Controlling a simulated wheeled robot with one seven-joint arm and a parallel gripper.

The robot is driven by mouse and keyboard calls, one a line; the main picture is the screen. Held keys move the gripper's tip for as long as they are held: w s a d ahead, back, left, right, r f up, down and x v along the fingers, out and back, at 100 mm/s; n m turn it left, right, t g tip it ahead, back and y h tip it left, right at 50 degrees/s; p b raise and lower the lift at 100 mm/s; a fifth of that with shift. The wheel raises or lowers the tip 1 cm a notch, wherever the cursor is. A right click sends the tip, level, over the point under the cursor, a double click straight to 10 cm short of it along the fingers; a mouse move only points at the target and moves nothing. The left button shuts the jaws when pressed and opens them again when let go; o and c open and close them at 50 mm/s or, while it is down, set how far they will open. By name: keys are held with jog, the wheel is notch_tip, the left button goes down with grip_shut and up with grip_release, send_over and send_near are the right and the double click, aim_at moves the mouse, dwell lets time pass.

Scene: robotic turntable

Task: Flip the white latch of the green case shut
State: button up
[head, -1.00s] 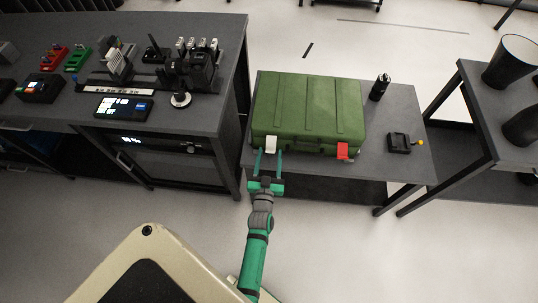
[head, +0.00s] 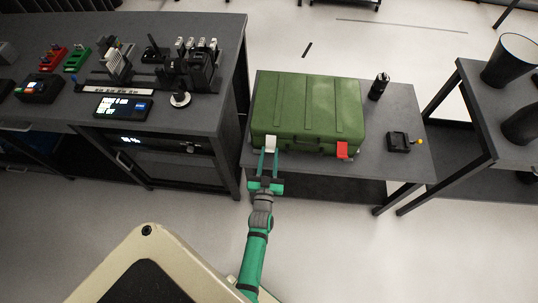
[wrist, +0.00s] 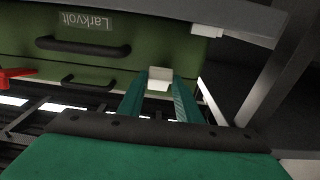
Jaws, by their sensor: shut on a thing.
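The green case (head: 308,108) lies closed on a small dark table. Its white latch (head: 271,142) is at the front left and its red latch (head: 342,149) at the front right. My gripper (head: 268,156) is at the case's front left, its two teal fingers reaching up to the white latch. In the wrist view, my gripper (wrist: 160,88) has its fingers on either side of the white latch (wrist: 159,76), shut on it. The case's front with a dark handle (wrist: 84,47) also shows there.
A black bottle (head: 379,87) and a small black device with a yellow knob (head: 400,143) stand right of the case on the table (head: 410,108). A workbench (head: 215,116) with equipment is to the left. Another table with dark cups (head: 510,62) is at the right.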

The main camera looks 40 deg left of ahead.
jog(key=shift+w+a+f+t+y, duration=0.25)
jog(key=shift+f+t+y, duration=0.15)
jog(key=shift+t, duration=0.2)
jog(key=shift+w+a+f+t+y, duration=0.15)
jog(key=shift+w+f+t+y, duration=0.1)
jog(key=shift+f+t+y, duration=0.25)
jog(key=shift+w+a+f+t+y, duration=0.15)
jog(key=shift+w+a+t+y, duration=0.15)
jog(key=shift+t, duration=0.25)
jog(key=shift+w+a+f+t+y, duration=0.1)
jog(key=shift+w+f+t+y, duration=0.1)
jog(key=shift+t+y, duration=0.3)
jog(key=shift+w+t, duration=0.1)
jog(key=shift+t, duration=0.15)
jog(key=o, duration=1)
jog(key=shift+w, duration=0.25)
jog(key=shift+o, duration=0.2)
jog(key=shift+s+a, duration=0.15)
jog(key=shift+s, duration=0.05)
jog(key=shift+s+d+f, duration=0.25)
jog(key=shift+d+f, duration=0.1)
jog(key=shift+d, duration=0.05)
jog(key=v, duration=1)
jog(key=shift+s+a, duration=0.15)
jog(key=shift+a, duration=0.1)
jog(key=shift+r, duration=0.1)
